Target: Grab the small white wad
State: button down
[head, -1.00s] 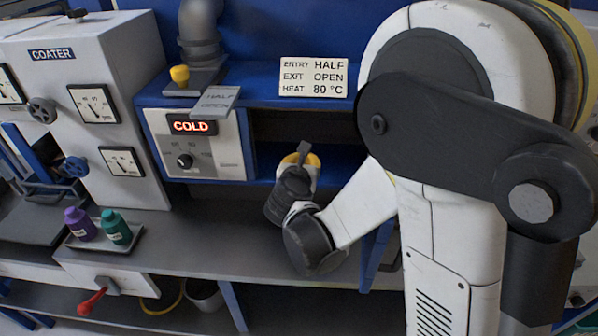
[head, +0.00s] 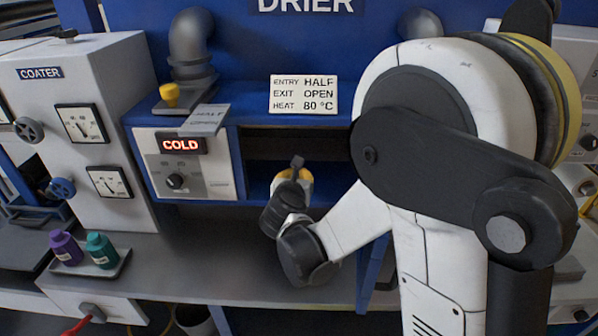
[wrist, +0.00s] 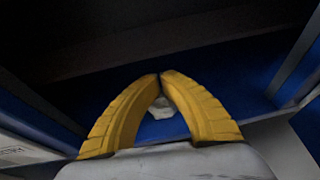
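The small white wad (wrist: 161,107) shows in the wrist view, in the narrow arch between my gripper's two yellow fingers. Blue surface surrounds it there. My gripper (wrist: 160,76) has its fingertips together, just beyond the wad in the picture. I cannot tell whether the fingers touch the wad or it lies on the blue surface behind them. In the head view my gripper (head: 299,175) is at the mouth of the drier opening (head: 262,145), below the settings sign. The wad is hidden in the head view.
The drier opening is dark inside, with a blue frame. A control panel (head: 185,165) reading COLD stands left of it, and the sign (head: 303,95) is above. A grey bench (head: 205,265) runs in front. A tray (head: 95,272) with purple and teal bottles is at the left.

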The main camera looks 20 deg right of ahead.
jog(key=s, duration=0.1)
jog(key=s+a, duration=0.1)
jog(key=s, duration=0.1)
jog(key=shift+f, duration=0.2)
jog(key=shift+w, duration=0.1)
